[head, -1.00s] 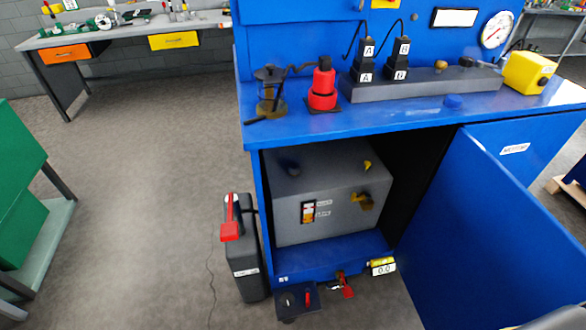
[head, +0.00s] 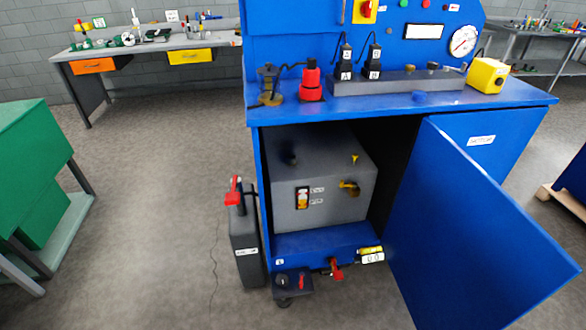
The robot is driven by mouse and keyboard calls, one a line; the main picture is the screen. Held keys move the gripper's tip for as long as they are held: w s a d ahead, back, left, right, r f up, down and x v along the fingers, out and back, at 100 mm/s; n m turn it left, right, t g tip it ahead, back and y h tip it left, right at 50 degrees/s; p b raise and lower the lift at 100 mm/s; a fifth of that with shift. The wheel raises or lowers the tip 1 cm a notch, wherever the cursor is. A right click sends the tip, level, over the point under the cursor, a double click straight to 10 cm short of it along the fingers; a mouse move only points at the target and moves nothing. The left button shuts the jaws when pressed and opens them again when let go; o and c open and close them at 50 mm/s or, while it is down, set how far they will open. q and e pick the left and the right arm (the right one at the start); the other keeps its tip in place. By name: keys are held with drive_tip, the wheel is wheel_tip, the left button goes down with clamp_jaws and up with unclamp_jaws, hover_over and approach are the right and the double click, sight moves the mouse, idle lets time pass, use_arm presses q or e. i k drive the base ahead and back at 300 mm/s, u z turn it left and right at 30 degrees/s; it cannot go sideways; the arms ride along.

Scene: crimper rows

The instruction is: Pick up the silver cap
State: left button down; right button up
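I cannot clearly pick out a silver cap in the head view. A blue machine (head: 400,98) stands with its lower door (head: 480,225) open. A grey tank (head: 325,215) sits inside, with a dark round spot on top, a small yellow part, a brass-coloured valve (head: 349,187) and a level gauge. Neither of my grippers is in view.
A dark can (head: 245,247) with a red handle stands left of the machine. A small dark tray (head: 293,284) sticks out low in front. A workbench (head: 145,57) with small items stands at the back left, a green cabinet (head: 30,180) at the left. The floor between is clear.

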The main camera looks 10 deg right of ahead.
sight(291, 159)
drive_tip(key=u, duration=0.35)
drive_tip(key=i, duration=0.5)
drive_tip(key=u, duration=0.35)
